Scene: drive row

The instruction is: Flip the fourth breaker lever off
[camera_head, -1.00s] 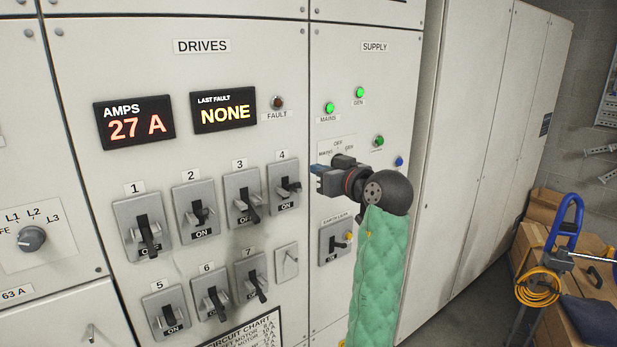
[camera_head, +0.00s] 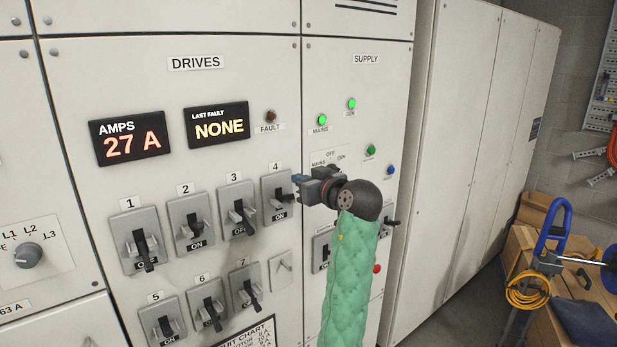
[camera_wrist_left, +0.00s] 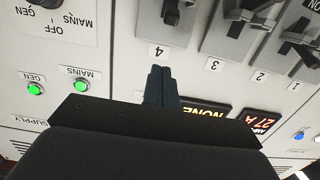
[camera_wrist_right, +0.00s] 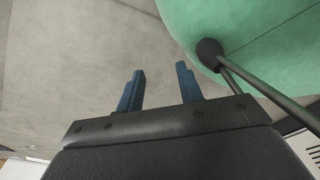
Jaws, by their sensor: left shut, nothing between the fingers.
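The fourth breaker (camera_head: 270,206) is a grey plate under the label 4, in the upper row of the DRIVES panel. Its dark lever (camera_head: 284,197) sticks out and its window reads ON. My left gripper (camera_head: 298,182) is shut and empty, with its blue fingertips just right of this breaker; I cannot tell if they touch it. In the left wrist view, the shut fingers (camera_wrist_left: 161,86) point toward the label 4, and the fourth breaker's lever (camera_wrist_left: 172,14) shows beyond them at the top edge. My right gripper (camera_wrist_right: 160,87) is open and empty, away from the panel.
Breakers 1 (camera_head: 125,222), 2 (camera_head: 181,212) and 3 (camera_head: 228,193) stand to the left, with a lower row beneath. The SUPPLY panel's rotary switch is partly behind my left gripper. A cart with yellow cable (camera_head: 530,292) stands at right.

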